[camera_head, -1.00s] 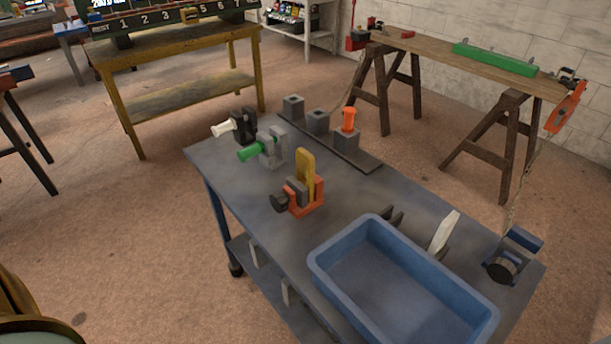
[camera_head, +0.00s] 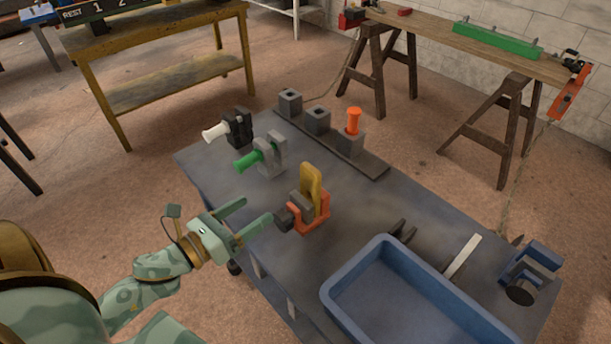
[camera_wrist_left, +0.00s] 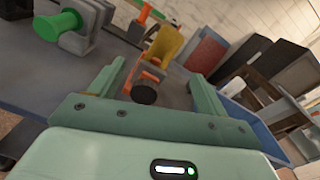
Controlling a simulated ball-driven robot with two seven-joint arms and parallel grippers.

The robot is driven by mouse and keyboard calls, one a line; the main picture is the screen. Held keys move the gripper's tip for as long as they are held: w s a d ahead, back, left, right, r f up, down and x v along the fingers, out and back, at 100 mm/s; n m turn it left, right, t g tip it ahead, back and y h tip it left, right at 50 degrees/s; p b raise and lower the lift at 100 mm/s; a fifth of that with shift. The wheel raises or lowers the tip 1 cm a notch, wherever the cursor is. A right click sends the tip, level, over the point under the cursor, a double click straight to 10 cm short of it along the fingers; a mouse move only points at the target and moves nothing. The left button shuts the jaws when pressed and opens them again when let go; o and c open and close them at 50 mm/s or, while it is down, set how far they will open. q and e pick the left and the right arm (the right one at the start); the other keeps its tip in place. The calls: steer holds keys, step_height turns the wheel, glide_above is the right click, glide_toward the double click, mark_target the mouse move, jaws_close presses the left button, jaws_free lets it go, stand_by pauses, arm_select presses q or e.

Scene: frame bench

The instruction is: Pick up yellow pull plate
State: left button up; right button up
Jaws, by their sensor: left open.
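The yellow pull plate (camera_head: 312,186) stands upright in an orange clamp (camera_head: 309,217) with a dark knob, on the grey-blue bench. In the left wrist view the yellow pull plate (camera_wrist_left: 166,43) shows beyond the dark knob (camera_wrist_left: 144,92), between my fingers. My left gripper (camera_head: 258,212) is open and empty, at the bench's near left edge, just left of the clamp and apart from the plate. It also shows in the left wrist view (camera_wrist_left: 155,85), its two green fingers spread. My right gripper is not in view.
A green-handled grey block (camera_head: 268,157) and a white-handled black block (camera_head: 236,128) stand behind left. A dark rail with grey sockets (camera_head: 318,121) holds an orange peg (camera_head: 353,120). A blue tray (camera_head: 385,250) lies at front right, with a blue vise (camera_head: 533,262) beyond.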

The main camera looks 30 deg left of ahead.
arm_select(q)
steer(key=d+r+m, duration=0.1)
steer(key=m, duration=0.3)
glide_toward(308, 175)
steer(key=shift+h, duration=0.3)
steer(key=x, duration=0.5)
steer(key=shift+w+f, duration=0.25)
steer(key=shift+w, duration=0.05)
steer(key=x, duration=0.5)
steer(key=shift+w+r, duration=0.1)
steer(key=shift+r, duration=0.05)
jaws_close()
